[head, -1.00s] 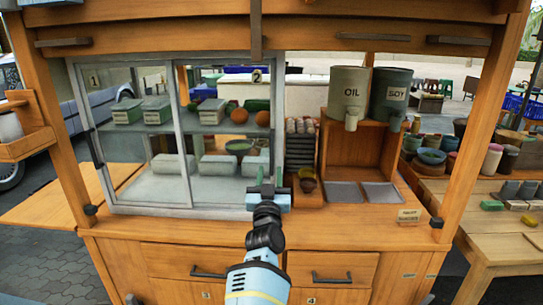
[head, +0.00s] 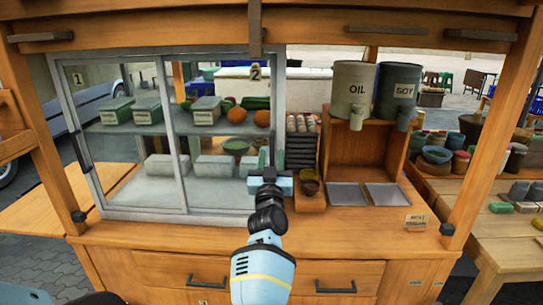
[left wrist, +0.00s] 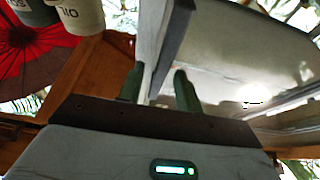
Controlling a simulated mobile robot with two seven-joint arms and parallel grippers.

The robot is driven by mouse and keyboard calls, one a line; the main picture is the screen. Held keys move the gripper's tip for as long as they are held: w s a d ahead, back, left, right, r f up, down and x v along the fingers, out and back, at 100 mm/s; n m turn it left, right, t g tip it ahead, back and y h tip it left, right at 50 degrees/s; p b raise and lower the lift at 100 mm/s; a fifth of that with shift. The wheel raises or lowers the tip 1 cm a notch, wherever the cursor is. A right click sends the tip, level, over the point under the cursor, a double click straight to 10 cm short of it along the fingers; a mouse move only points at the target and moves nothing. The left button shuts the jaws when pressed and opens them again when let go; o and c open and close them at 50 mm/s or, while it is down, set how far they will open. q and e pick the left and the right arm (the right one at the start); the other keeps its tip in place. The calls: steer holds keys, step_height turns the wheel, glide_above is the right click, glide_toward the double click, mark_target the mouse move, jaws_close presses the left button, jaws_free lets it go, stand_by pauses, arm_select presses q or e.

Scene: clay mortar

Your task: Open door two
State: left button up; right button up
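Door two (head: 220,52) is the right sliding glass door of the cabinet, with a grey frame and a "2" label (head: 256,73) at its upper right. It stands shut. My left gripper (head: 266,165) is at the lower right edge of this door. In the left wrist view, the two dark green fingers (left wrist: 160,88) stand apart, with the grey door edge (left wrist: 149,45) and a dark strip (left wrist: 178,35) running up between them. A gap shows beside the right finger, and I see no firm hold. My right gripper is not in view.
Door one (head: 110,55) is on the left, with a dark handle (head: 81,153). Boxes and oranges (head: 262,117) sit behind the glass. An oil pot (head: 352,90) and a soy pot (head: 398,90) stand on the wooden shelf to the right. Drawers (head: 330,277) lie below the counter.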

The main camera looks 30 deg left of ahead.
arm_select(q)
steer(key=shift+w, duration=0.1)
steer(key=shift+r, duration=0.1)
steer(key=shift+d, duration=0.1)
steer(key=shift+c, duration=0.6)
jaws_close()
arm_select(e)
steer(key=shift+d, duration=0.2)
